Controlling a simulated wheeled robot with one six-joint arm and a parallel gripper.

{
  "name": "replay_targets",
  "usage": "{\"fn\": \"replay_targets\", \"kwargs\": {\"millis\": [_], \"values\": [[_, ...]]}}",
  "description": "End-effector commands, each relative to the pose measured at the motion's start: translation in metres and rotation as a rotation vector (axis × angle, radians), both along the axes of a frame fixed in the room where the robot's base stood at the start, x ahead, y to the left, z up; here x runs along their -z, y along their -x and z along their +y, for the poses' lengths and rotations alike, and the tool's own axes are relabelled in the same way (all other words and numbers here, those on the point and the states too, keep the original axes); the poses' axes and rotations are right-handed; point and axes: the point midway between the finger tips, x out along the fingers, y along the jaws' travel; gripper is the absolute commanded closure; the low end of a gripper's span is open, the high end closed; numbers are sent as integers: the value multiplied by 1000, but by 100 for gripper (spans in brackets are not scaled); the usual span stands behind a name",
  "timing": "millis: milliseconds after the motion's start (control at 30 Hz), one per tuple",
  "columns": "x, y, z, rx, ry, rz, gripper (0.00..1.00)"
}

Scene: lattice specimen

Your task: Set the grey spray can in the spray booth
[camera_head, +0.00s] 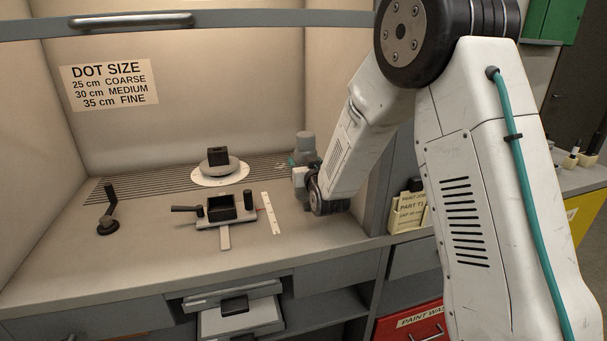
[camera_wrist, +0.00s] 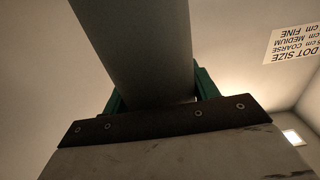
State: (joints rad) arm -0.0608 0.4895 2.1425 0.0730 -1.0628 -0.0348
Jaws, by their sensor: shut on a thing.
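The grey spray can (camera_head: 305,143) stands roughly upright inside the spray booth (camera_head: 215,75), at the right beside the slotted grille. My gripper (camera_head: 295,162) reaches in from the right and is shut on the can. In the wrist view the can (camera_wrist: 145,45) fills the upper middle, with the green fingers of my gripper (camera_wrist: 160,90) on both sides of it. The can's lower part is hidden behind my wrist, so I cannot tell whether it touches the booth floor.
A round turntable (camera_head: 222,169) with a dark block stands on the grille. In front are a black fixture (camera_head: 222,208), a white ruler strip (camera_head: 272,214) and a black lever (camera_head: 109,212). A dot-size sign (camera_head: 110,84) hangs on the back wall. Bare floor lies front left.

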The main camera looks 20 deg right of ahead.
Motion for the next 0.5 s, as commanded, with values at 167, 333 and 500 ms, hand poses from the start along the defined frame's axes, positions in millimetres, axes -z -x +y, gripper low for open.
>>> {"fn": "replay_targets", "kwargs": {"millis": [167, 333, 500], "values": [[26, 0, 2, -2, 0, 3, 75], [33, 0, 2, -3, 0, -2, 75], [33, 0, 3, -3, 0, -1, 75]]}}
